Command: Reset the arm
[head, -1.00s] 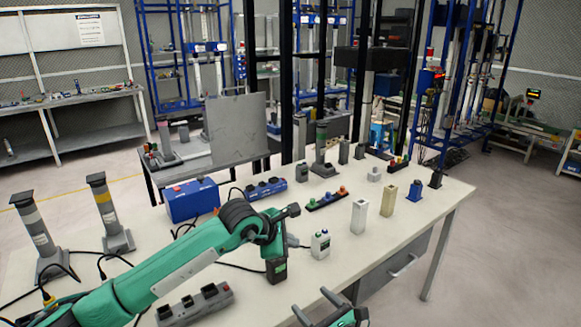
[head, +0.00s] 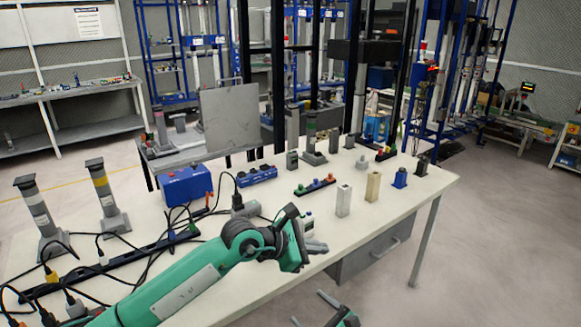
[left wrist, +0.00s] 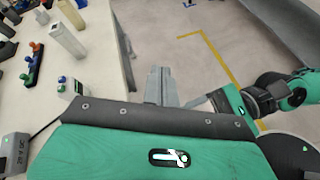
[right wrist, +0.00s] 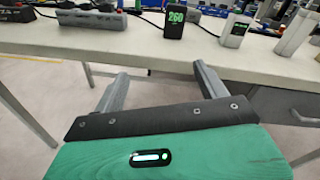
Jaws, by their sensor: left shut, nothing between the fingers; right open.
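My left gripper (head: 318,247) is at the table's front edge in the head view, with its arm reaching over the table. In the left wrist view its fingers (left wrist: 160,86) are together, with nothing between them, over the floor beside the table edge. My right gripper (head: 336,306) is low in front of the table at the bottom of the head view. In the right wrist view its fingers (right wrist: 161,82) are spread apart and empty, below the tabletop edge.
The white table (head: 400,205) holds a blue box (head: 187,186), two grey posts with cables, upright blocks (head: 343,200) and a black box reading 260 (right wrist: 175,22). A drawer (head: 375,250) hangs under its front edge. The floor (head: 500,250) to the right is clear.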

